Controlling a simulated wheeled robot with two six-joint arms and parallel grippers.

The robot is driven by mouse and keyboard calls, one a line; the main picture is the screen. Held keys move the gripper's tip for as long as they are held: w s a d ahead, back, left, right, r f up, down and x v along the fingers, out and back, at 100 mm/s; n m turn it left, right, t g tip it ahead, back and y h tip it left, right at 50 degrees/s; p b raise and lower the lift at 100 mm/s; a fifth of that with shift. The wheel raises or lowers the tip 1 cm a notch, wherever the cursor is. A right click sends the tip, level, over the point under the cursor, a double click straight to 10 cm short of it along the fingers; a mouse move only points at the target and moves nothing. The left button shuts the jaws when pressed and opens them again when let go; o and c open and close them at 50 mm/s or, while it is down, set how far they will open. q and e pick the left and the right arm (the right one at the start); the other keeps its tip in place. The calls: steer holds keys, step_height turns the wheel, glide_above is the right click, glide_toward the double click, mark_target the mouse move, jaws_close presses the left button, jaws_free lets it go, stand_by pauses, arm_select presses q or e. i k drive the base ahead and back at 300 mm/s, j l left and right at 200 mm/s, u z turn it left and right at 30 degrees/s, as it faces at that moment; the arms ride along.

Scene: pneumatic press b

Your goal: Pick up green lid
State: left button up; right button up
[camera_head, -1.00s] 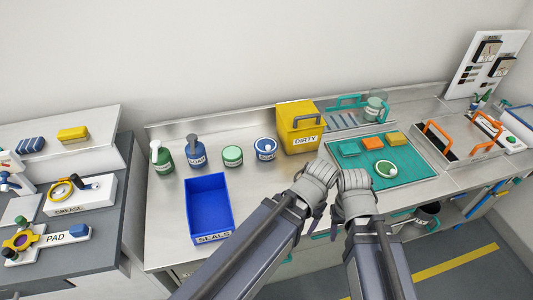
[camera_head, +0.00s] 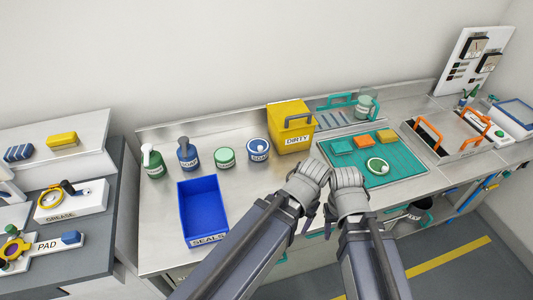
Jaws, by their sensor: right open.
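The green lid (camera_head: 377,165), round with a pale knob, lies on a teal mat (camera_head: 402,171) on the steel counter. My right gripper (camera_head: 332,217) is open and hangs in front of the counter, lower left of the lid and apart from it. My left gripper (camera_head: 308,213) hangs just left of the right one, also away from the lid. The wrists hide most of its fingers, so its opening does not show. I see nothing held in either gripper.
Teal, orange and yellow blocks (camera_head: 361,141) lie on the mat behind the lid. A yellow DIRTY bin (camera_head: 281,120) stands left of it. A blue SEALS bin (camera_head: 201,202), bottles and a green jar (camera_head: 225,158) stand farther left. An orange-handled basin (camera_head: 463,128) is at right.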

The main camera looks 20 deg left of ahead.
mark_target(378, 165)
steer(key=i+l+z, duration=0.35)
steer(key=i+z, duration=0.4)
steer(key=k+l, duration=0.05)
steer(key=k, duration=0.05)
